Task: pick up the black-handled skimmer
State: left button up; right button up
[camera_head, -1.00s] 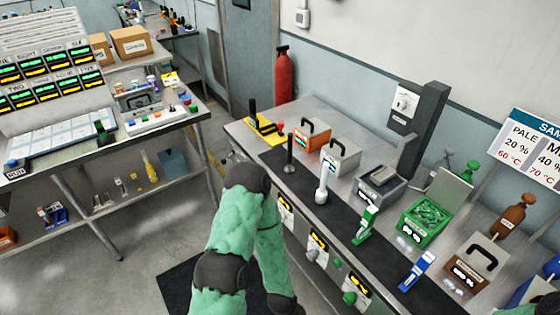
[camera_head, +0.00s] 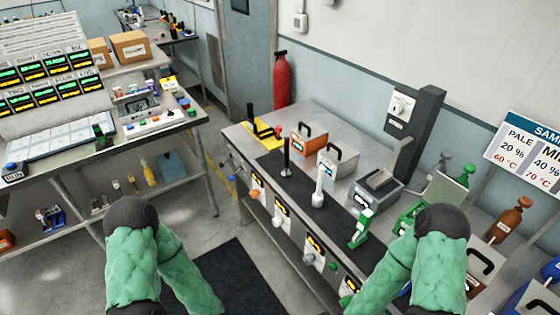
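A black upright handle (camera_head: 286,157), which looks like the black-handled skimmer, stands on the dark strip of the bench in the head view. Its lower end is too small to make out. A white-handled tool (camera_head: 318,187) and a green-handled tool (camera_head: 361,228) stand farther along the same strip. Neither of my grippers shows; both lie beyond the bottom of the picture. My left arm is at the lower left, away from the bench. My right arm is at the lower right and hides part of the bench. Nothing touches the black handle.
Behind the strip stand an orange box (camera_head: 309,139), a white box (camera_head: 337,160) and a grey unit (camera_head: 376,188). A green bin (camera_head: 409,217) is partly hidden by my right arm. A shelved table (camera_head: 60,160) stands at the left. A red extinguisher (camera_head: 281,80) stands behind the bench.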

aim_at(286, 173)
jog(key=i+j+z, duration=0.1)
jog(key=z, duration=0.45)
jog(key=i+j+z, duration=0.2)
jog(key=j, duration=0.25)
jog(key=i+j+z, duration=0.15)
jog(key=j, duration=0.35)
jog(key=j+z, duration=0.2)
jog(key=j, duration=0.25)
jog(key=i+j+z, duration=0.2)
jog(key=j, duration=0.35)
jog(key=k+l, duration=0.05)
